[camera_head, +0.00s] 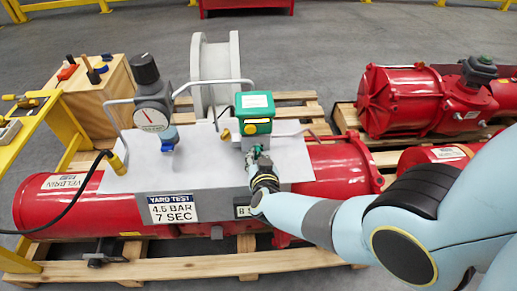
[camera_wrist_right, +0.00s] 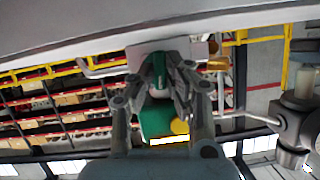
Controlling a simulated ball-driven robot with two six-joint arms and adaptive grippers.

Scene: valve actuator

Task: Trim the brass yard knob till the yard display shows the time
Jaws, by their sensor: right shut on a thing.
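The red actuator (camera_head: 335,165) lies on a pallet with a grey plate over its middle. A green box (camera_head: 256,104) stands on the plate. A brass knob (camera_head: 226,135) sits at its lower left; a brass knob also shows on the green box in the right wrist view (camera_wrist_right: 180,127). A dark display (camera_head: 243,211) on the front reads "8 S", its right part hidden by my arm. A white placard (camera_head: 173,208) reads "YARD TEST 4.5 BAR 7 SEC". My right gripper (camera_head: 259,157) is just below the green box, shut on a small green part (camera_wrist_right: 158,72). My left gripper is out of view.
A grey regulator with a gauge (camera_head: 152,119) stands on the plate's left, near a pipe handle. A yellow cart (camera_head: 30,125) and a black cable are at the left. Another red actuator (camera_head: 400,97) lies behind right. Open floor lies beyond.

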